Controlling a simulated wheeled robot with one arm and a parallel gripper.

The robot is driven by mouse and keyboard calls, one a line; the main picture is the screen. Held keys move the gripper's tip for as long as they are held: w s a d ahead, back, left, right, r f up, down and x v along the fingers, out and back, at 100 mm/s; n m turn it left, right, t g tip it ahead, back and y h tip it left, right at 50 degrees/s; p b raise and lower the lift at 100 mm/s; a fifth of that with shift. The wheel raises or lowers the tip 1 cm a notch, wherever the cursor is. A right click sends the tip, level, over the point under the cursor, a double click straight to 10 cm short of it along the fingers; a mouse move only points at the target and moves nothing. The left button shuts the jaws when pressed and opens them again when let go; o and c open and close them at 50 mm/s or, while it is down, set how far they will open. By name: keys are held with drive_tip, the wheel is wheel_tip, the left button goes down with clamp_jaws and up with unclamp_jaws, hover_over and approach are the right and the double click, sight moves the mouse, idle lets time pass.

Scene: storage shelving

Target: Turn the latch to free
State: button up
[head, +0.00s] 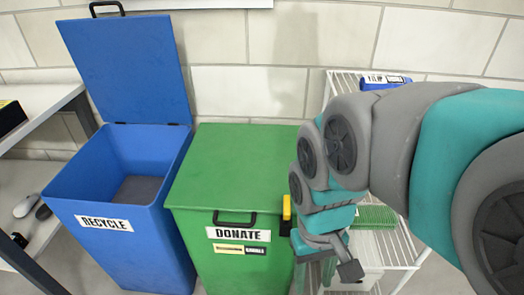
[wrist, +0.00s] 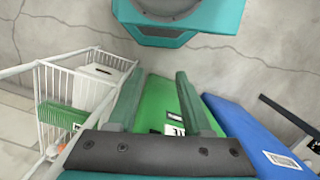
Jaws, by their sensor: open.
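The green bin (head: 240,170), labelled DONATE, has its lid closed, with a black handle (head: 235,217) at the front. A yellow and black latch (head: 286,212) sits at the right end of its front, below the lid edge. My gripper (head: 316,268) hangs just right of and below the latch, close to the bin's right front corner. In the wrist view my gripper (wrist: 160,95) is open, its two teal fingers apart with the green bin (wrist: 158,98) behind them. Nothing shows between the fingers, and I cannot make out the latch in that view.
A blue RECYCLE bin (head: 130,240) stands left of the green bin with its lid (head: 130,65) up. A white wire rack (head: 407,240) stands right, behind my arm; it also shows in the wrist view (wrist: 45,110). A grey shelf (head: 40,100) is far left.

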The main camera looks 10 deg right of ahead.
drive_tip(key=w+a+r+m+t+b, duration=0.1)
drive_tip(key=w+r+b, duration=0.3)
drive_tip(key=w, duration=0.8)
wheel_tip(320, 180, up, 4)
drive_tip(key=m, duration=0.2)
hover_over(287, 204)
drive_tip(key=shift+t+b, duration=0.3)
drive_tip(key=shift+s+f, duration=0.1)
drive_tip(key=shift+f, duration=3.7)
drive_tip(key=shift+c, duration=0.2)
clamp_jaws()
